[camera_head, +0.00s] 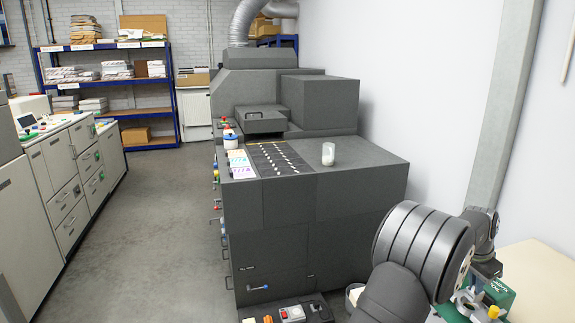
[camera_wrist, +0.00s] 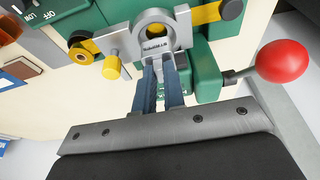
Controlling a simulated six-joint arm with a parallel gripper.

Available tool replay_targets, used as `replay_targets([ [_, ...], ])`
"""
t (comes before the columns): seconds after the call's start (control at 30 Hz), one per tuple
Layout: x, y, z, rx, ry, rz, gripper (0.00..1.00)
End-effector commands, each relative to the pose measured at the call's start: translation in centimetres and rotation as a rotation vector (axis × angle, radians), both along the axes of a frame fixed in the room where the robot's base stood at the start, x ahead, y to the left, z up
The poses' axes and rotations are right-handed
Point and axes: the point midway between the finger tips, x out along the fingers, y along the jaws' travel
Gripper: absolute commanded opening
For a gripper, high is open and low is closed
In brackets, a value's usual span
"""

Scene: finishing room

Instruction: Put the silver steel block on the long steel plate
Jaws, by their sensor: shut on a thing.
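In the wrist view, my gripper (camera_wrist: 161,62) has its two narrow blue-grey fingers close together, shut on a small silver steel block (camera_wrist: 157,46) with dark lettering. The fingertips hide part of the block. Right behind it is a silver ring-shaped part with a round hole on a green machine (camera_wrist: 208,52); I cannot tell whether the block touches it. A silver bar (camera_wrist: 104,44) runs left from there, and I cannot tell whether it is the long steel plate. In the head view, my arm hides much of this spot.
A red ball knob (camera_wrist: 282,61) on a lever stands right of my fingers. A yellow knob (camera_wrist: 111,68) and a yellow-black roller (camera_wrist: 81,54) are at the left. In the head view, a large dark grey machine (camera_head: 345,215) stands left of my arm, and the wall is behind.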

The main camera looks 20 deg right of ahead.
Motion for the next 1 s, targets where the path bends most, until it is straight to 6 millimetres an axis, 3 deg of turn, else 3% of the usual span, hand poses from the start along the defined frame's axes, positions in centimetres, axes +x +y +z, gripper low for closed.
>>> replay_targets([
  [0.47, 0.0, 0.0, 3.7, -0.003, -0.002, 0.000, 0.00],
  [1.0, 0.0, 0.0, 3.9, -0.002, -0.001, -0.001, 0.00],
])
